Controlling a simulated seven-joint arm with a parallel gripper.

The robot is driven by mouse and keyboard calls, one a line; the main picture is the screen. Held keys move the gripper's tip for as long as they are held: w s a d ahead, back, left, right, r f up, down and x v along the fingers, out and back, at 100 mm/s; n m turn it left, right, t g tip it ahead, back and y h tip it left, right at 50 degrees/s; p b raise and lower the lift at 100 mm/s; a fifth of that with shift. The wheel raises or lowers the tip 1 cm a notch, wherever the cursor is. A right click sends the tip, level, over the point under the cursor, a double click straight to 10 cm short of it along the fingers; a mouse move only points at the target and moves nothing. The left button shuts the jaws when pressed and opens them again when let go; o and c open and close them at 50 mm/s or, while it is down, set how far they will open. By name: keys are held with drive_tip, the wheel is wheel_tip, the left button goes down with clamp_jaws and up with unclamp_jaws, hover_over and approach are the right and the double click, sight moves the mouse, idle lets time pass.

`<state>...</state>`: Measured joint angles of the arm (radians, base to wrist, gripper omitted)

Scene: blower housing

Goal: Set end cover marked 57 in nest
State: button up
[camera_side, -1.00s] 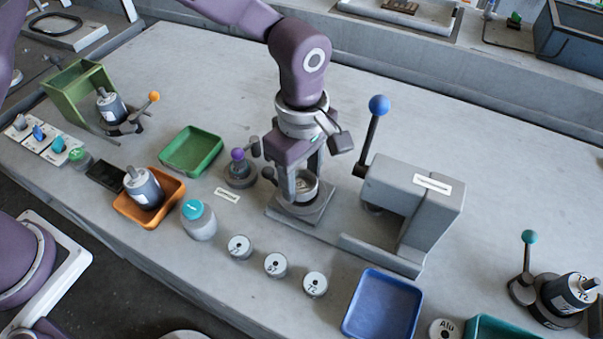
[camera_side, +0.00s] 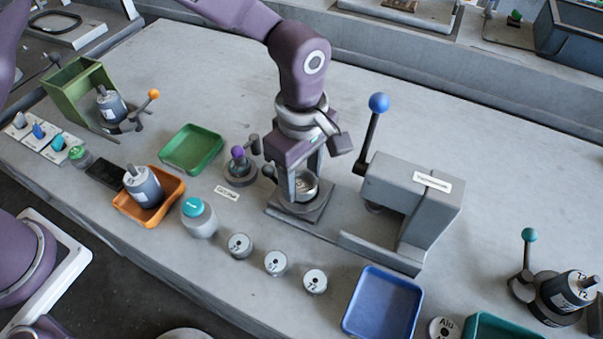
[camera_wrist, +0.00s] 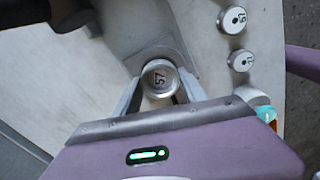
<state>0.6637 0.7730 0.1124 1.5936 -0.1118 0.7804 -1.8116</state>
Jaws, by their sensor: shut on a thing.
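The end cover marked 57 (camera_wrist: 158,80) is a round silver cap, face up between the two fingers of my gripper (camera_wrist: 158,98) in the wrist view. My gripper (camera_side: 305,192) is shut on it.
The press (camera_side: 412,205) with its blue-knobbed lever (camera_side: 375,125) stands right of my gripper. A purple-knobbed fixture (camera_side: 240,168) is close on the left. Several round caps (camera_side: 275,263) and a blue tray (camera_side: 383,303) lie in front. The bench behind is clear.

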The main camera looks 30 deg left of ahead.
drive_tip(key=shift+f, duration=0.45)
drive_tip(key=o, duration=1.9)
drive_tip(key=shift+r, duration=3.7)
